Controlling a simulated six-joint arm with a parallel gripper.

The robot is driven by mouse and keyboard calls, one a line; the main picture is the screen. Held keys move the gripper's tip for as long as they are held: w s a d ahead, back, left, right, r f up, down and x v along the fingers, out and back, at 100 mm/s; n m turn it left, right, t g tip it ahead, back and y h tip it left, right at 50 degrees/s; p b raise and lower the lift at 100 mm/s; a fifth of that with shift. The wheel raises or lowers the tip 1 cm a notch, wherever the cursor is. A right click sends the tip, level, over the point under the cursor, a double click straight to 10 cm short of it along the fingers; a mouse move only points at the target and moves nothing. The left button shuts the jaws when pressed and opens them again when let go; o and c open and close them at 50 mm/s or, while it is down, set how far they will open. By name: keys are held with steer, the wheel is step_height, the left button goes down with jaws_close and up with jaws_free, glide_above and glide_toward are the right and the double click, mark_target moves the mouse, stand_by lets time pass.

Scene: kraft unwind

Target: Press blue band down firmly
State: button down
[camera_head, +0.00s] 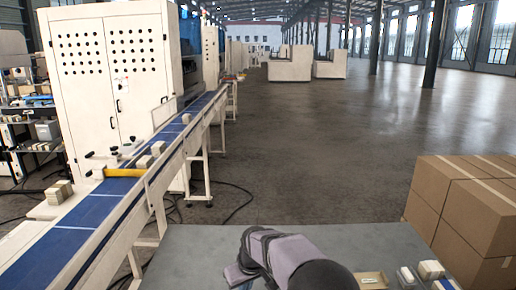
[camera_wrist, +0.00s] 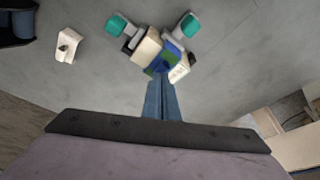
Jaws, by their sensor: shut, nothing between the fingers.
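In the wrist view my gripper (camera_wrist: 161,78) has its two blue-grey fingers together, with nothing between them. Just beyond the fingertips is a cluster of white blocks (camera_wrist: 147,48) with a blue band (camera_wrist: 172,48) and a green patch on it. The fingertips appear close to the cluster's near edge; I cannot tell whether they touch it. Two teal-tipped grey parts (camera_wrist: 120,26) flank the cluster on its far side. In the head view my arm covers the middle of the grey table (camera_head: 200,250) and hides the band.
A white piece (camera_wrist: 67,45) lies apart on the table at the left of the wrist view. In the head view, a tan tray (camera_head: 372,280) and small white boxes (camera_head: 432,270) lie at the table's right. Cardboard boxes (camera_head: 470,215) stand beyond. A blue conveyor (camera_head: 100,205) runs at left.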

steer(key=shift+r+p, duration=1.5)
steer(key=shift+r, duration=0.45)
